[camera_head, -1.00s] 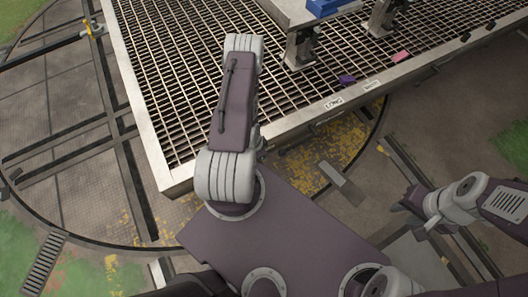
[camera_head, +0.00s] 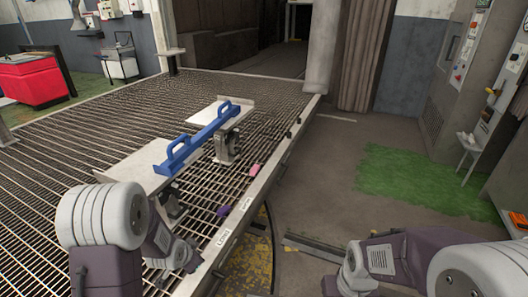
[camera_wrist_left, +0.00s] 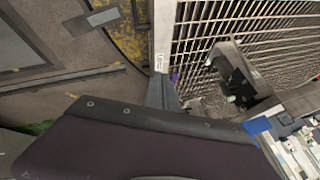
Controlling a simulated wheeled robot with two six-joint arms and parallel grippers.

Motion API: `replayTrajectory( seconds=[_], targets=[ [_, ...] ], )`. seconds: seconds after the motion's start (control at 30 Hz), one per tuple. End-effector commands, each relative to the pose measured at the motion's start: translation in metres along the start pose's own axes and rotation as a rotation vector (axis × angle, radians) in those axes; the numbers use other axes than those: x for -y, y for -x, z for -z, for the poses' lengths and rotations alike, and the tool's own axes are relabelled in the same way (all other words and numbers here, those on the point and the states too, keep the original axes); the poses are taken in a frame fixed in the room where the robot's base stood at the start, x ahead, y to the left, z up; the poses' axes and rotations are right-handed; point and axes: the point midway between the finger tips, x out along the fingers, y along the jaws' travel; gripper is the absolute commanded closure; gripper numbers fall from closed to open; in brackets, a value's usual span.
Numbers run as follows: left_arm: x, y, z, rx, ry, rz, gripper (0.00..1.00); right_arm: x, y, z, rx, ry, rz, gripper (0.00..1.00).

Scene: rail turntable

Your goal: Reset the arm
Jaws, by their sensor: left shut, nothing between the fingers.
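In the head view my left arm comes in from the lower left, with a pale ribbed joint and a purple forearm. Its gripper (camera_head: 184,256) is low over the near edge of the grating, shut and empty. In the left wrist view a grey finger part (camera_wrist_left: 163,93) shows beyond the dark purple body of my arm. My right arm is at the lower right of the head view. Its gripper (camera_head: 331,285) is partly cut off at the bottom edge, and its jaws cannot be made out.
A grated table (camera_head: 85,130) holds a blue handled bar (camera_head: 190,148) on metal plates. A purple piece (camera_head: 223,211) and a pink piece (camera_head: 254,170) lie near its right edge. The floor (camera_head: 335,170) to the right is open, with a green patch (camera_head: 415,180).

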Motion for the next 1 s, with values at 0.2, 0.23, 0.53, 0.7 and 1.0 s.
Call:
replayTrajectory(
  seconds=[0.2,0.23,0.53,0.7,1.0],
  targets=[
    [-0.032,0.08,0.027,0.022,0.164,-0.049,1.0,0.0,0.0,0.0,0.0,0.0,0.0,0.64],
    [-0.038,0.09,0.024,0.04,0.202,-0.063,1.0,0.0,0.0,0.0,0.0,0.0,0.0,0.64],
    [-0.104,0.16,-0.051,0.455,0.683,-0.199,1.0,0.001,0.023,0.002,0.001,0.0,0.0,0.64],
    [-0.082,0.209,-0.026,0.451,0.675,-0.198,1.0,0.002,0.083,0.009,-0.001,0.0,0.0,0.64],
    [-0.041,0.303,0.022,0.45,0.674,-0.198,1.0,0.004,0.196,0.02,-0.001,0.0,0.0,0.64]
  ],
)
